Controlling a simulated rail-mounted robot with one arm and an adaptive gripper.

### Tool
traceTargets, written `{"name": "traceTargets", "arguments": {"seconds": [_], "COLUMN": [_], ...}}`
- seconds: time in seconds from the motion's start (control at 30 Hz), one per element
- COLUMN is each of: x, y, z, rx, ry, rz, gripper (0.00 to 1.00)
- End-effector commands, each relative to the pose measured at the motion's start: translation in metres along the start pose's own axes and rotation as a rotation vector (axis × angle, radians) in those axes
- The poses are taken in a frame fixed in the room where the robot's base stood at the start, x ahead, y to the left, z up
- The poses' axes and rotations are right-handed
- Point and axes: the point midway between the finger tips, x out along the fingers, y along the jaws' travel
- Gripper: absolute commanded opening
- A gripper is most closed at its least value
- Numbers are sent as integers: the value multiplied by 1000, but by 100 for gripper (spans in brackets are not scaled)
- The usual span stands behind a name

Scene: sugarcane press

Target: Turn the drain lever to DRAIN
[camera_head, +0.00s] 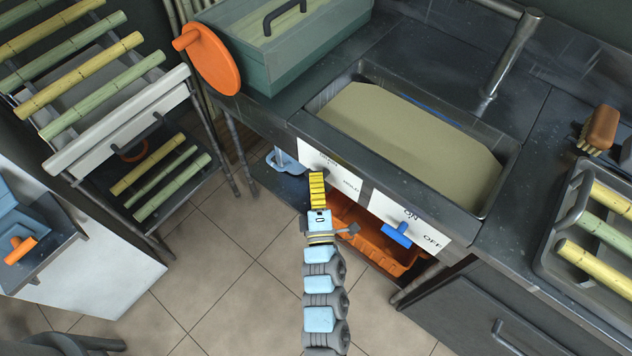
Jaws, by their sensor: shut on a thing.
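The white drain panel (338,169) is on the front of the counter below the sink, with small lettering near its top and HOLD lower right. My gripper (317,176), with a yellow ribbed finger, reaches up to the left part of this panel. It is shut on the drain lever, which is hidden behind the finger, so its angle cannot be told. The sink (500,190) above holds a flat greenish-tan surface of liquid.
Right of the drain panel, an ON/OFF panel (420,222) carries a blue lever (397,234), close to my arm. An orange crate (368,240) stands below. A rack of cane pieces (128,134) is at left; tiled floor between is clear.

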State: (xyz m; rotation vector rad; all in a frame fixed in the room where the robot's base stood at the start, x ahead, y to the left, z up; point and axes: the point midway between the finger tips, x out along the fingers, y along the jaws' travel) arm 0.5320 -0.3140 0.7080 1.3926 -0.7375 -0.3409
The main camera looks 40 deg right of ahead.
Motion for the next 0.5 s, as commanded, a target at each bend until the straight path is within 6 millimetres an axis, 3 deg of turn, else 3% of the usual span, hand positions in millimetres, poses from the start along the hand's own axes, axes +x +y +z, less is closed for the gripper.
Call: {"name": "traceTargets", "arguments": {"seconds": [0.03, 0.5], "x": [-1, 1], "y": [-7, 2], "z": [2, 2], "rx": [31, 313], "ry": [-15, -92], "rz": [21, 308], "gripper": [0, 0]}}
